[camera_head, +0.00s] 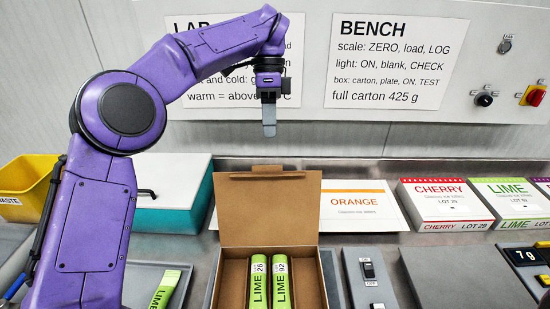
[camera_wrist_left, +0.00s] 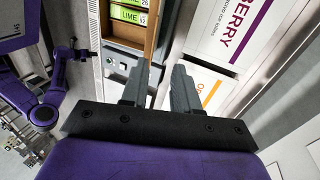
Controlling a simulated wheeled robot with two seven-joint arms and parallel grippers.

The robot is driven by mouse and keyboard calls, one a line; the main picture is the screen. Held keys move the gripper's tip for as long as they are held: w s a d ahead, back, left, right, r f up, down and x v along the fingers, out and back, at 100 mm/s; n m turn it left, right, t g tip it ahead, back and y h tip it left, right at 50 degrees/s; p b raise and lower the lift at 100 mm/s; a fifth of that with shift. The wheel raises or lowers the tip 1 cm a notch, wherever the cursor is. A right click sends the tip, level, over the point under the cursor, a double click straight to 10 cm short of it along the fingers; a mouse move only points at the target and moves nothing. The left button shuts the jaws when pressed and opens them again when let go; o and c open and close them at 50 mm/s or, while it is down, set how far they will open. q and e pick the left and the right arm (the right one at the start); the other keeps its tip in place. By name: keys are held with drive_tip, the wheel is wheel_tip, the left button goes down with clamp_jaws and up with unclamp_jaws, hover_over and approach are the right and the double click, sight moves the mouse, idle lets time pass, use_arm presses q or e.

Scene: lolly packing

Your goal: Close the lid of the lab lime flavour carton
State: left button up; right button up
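The brown lime carton (camera_head: 234,284) stands open in the head view, with two green LIME tubes (camera_head: 257,285) inside. Its lid (camera_head: 270,212) stands up at the back, with a folded tuck flap along the top edge. My left gripper (camera_head: 269,130) points down above and behind the lid's top edge, apart from it. In the left wrist view its two fingers (camera_wrist_left: 160,90) are spread with nothing held, and the carton's tubes (camera_wrist_left: 130,15) show beyond. My right arm shows small in the left wrist view; its fingers cannot be made out.
A white ORANGE box (camera_head: 358,205) is right of the lid, with CHERRY (camera_head: 440,200) and LIME (camera_head: 510,200) boxes farther right. A grey tray with another lime tube (camera_head: 165,290), a teal box (camera_head: 172,213) and a yellow waste bin (camera_head: 28,185) are left. A switch panel (camera_head: 370,280) is right of the carton.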

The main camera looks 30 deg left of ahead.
use_arm(q)
drive_tip(key=b, duration=0.1)
hover_over(267, 174)
drive_tip(key=f, duration=0.2)
drive_tip(key=a+f, duration=0.1)
drive_tip(key=f, duration=0.1)
drive_tip(key=shift+f, duration=0.3)
drive_tip(key=shift+w+d+f, duration=0.1)
drive_tip(key=shift+w+f, duration=0.3)
drive_tip(key=shift+f, duration=0.2)
drive_tip(key=shift+w+d+f, duration=0.1)
drive_tip(key=shift+w+f, duration=0.3)
drive_tip(key=shift+f, duration=0.15)
drive_tip(key=shift+s+r, duration=0.15)
drive_tip(key=shift+s, duration=0.2)
clamp_jaws()
drive_tip(key=shift+w, duration=0.25)
use_arm(e)
drive_tip(key=shift+s+f, duration=0.8)
drive_tip(key=shift+f, duration=0.25)
use_arm(q)
drive_tip(key=shift+s, duration=0.1)
use_arm(e)
drive_tip(key=shift+s, duration=0.1)
use_arm(q)
drive_tip(key=shift+f, duration=0.2)
